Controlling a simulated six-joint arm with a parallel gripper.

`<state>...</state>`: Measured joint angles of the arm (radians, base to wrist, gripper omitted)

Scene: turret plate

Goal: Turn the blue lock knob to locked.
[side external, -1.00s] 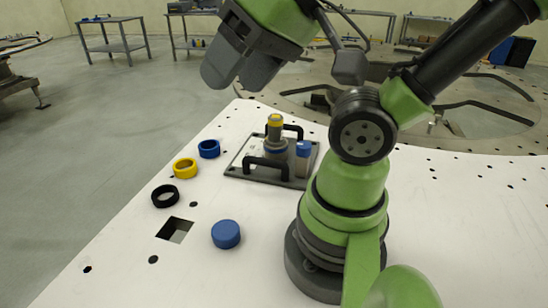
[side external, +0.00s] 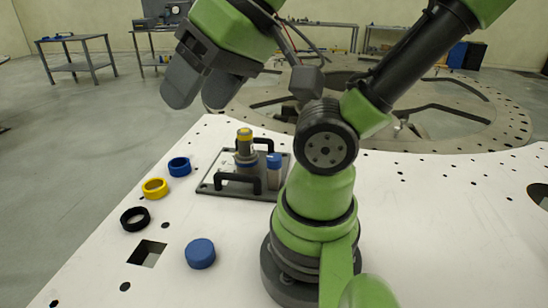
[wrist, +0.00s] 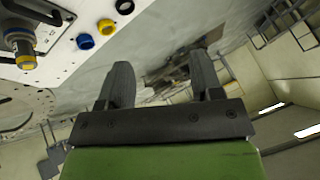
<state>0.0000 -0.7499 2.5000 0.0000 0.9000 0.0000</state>
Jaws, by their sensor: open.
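A dark grey turret plate (side external: 213,190) lies on the white table with two black handles. A grey post with a yellow top (side external: 245,137) stands upright on it. To its right is a shorter grey post with a blue knob on top (side external: 274,160); its lock position cannot be read. My gripper (side external: 197,100) is open and empty, raised in the air to the upper left of the plate and apart from it. In the wrist view my gripper's fingers (wrist: 162,80) are spread with nothing between them, and the yellow-topped post (wrist: 25,57) shows at the left edge.
A blue ring (side external: 179,167), a yellow ring (side external: 155,188) and a black ring (side external: 135,218) lie in a row left of the plate. A square hole (side external: 147,254) and a blue round cap (side external: 200,253) are nearer the front. Bare table lies right of my base.

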